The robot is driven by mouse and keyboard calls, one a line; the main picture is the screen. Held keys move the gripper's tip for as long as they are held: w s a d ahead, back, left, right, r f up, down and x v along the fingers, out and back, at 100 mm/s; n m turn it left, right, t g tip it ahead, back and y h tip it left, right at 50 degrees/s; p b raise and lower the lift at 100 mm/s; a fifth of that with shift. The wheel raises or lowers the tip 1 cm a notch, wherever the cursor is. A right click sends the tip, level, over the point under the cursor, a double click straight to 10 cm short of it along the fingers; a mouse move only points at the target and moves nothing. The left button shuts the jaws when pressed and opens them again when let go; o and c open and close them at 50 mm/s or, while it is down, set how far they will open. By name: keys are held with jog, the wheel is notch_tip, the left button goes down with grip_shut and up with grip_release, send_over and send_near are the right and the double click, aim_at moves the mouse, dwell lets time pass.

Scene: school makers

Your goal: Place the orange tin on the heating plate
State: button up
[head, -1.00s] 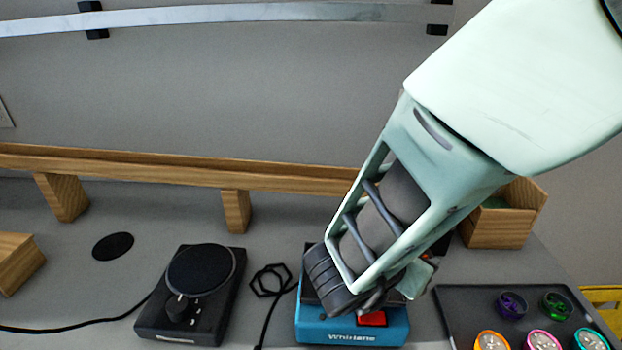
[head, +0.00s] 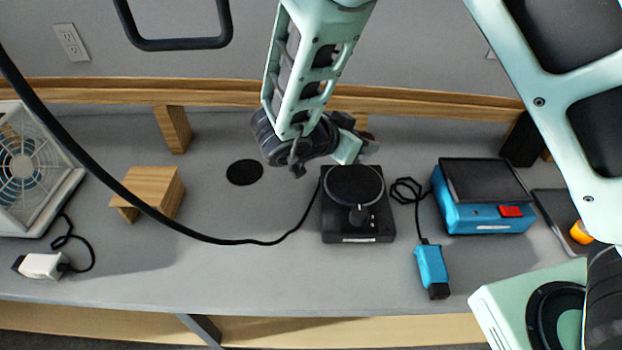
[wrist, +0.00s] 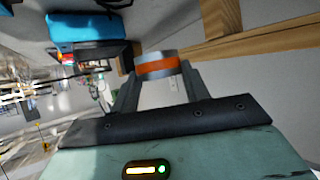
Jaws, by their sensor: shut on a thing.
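A silver tin with an orange band (wrist: 158,66) is pinched between the fingertips of my gripper (wrist: 155,72) in the wrist view. In the head view my gripper (head: 346,145) is near the back shelf, behind the heating plate (head: 353,187); the tin is hidden there by my arm. The heating plate is a black box with a round dark top and a front knob. Its top looks empty. The tin appears apart from the plate.
A blue device (head: 482,198) stands right of the plate, with a blue plug-like piece (head: 431,266) in front. A wooden block (head: 150,192) is at left. A black cable crosses the left table. A wooden shelf (head: 440,97) runs along the back.

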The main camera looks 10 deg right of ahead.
send_over(350, 184)
notch_tip(350, 184, down, 6)
jog(key=shift+a+r, duration=0.1)
jog(key=shift+r, duration=0.05)
jog(key=shift+f+p, duration=0.35)
jog(key=shift+f, duration=1.75)
jog(key=shift+f, duration=0.1)
jog(key=o, duration=1)
